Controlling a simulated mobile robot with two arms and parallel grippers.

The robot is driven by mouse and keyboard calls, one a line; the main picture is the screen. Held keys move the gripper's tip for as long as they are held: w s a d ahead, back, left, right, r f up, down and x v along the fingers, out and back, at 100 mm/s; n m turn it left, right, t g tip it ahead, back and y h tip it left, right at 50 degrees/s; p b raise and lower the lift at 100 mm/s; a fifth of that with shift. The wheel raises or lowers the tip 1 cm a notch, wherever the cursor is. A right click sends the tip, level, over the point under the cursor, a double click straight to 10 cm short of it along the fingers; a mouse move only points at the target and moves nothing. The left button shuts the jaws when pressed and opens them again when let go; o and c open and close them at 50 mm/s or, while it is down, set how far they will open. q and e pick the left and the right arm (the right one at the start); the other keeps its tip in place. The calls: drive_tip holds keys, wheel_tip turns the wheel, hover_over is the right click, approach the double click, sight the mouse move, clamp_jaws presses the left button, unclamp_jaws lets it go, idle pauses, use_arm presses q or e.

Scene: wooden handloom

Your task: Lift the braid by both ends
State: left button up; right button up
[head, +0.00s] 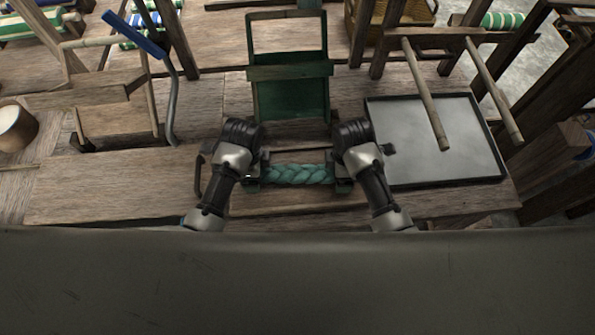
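A teal-green braid (299,174) lies lengthwise left to right at the near middle of the wooden bench. My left gripper (256,176) is at the braid's left end, and my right gripper (343,174) is at its right end. The arms and wrists cover both ends of the braid, so I cannot see whether the fingers are closed on it. The braid's middle is bare and looks level. I cannot tell whether it touches the surface beneath.
A green wooden frame (290,73) stands behind the braid. A dark-rimmed grey tray (435,165) lies to the right, with two wooden rods (427,98) above it. A blue-handled lever (134,34) rises at the left. The bench (105,188) is clear at near left.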

use_arm(q)
drive_tip(key=shift+f, duration=0.4)
use_arm(e)
drive_tip(key=shift+f, duration=0.45)
use_arm(q)
drive_tip(key=c, duration=1.2)
use_arm(e)
drive_tip(key=c, duration=1.2)
drive_tip(key=shift+r, duration=0.1)
